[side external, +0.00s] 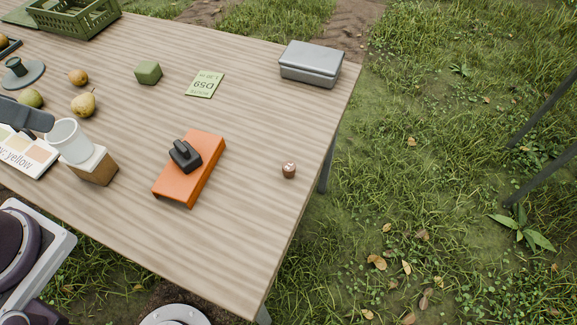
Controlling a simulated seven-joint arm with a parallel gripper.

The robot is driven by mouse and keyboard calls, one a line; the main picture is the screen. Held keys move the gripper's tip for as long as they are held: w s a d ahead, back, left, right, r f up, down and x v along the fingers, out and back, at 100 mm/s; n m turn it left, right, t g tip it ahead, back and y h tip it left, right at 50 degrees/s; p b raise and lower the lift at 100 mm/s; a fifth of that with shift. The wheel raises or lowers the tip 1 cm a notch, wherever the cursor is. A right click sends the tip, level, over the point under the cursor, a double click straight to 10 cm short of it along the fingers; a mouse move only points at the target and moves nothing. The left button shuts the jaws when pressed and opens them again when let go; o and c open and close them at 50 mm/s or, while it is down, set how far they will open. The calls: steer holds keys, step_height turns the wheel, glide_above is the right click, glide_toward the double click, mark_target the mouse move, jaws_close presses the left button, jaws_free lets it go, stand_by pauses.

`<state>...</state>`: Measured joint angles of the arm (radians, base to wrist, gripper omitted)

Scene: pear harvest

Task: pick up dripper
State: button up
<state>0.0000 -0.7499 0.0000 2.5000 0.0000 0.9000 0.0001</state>
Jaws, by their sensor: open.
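I cannot tell for certain which object is the dripper. A small brown piece with a pale top (289,170) stands alone near the table's right edge; it is small and its details are unclear, but it could be the dripper. My gripper is not visible in the side external view; only parts of my arm show at the lower left.
A grey metal case (311,64) stands at the far right corner.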

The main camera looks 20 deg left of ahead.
steer(key=shift+c, duration=1.3)
steer(key=n+g+h, duration=0.7)
steer(key=n+h, duration=0.6)
steer(key=n, duration=0.4)
glide_above(299, 179)
steer(key=a, duration=0.6)
steer(key=f, duration=3.1)
steer(key=shift+w+a+f, duration=0.15)
steer(key=shift+w+f, duration=0.05)
steer(key=shift+f, duration=0.1)
steer(key=shift+t+h, duration=0.3)
steer(key=x, duration=0.3)
steer(key=f+x, duration=0.1)
steer(key=x, duration=0.3)
steer(key=shift+a+f, duration=0.1)
steer(key=shift+f, duration=0.05)
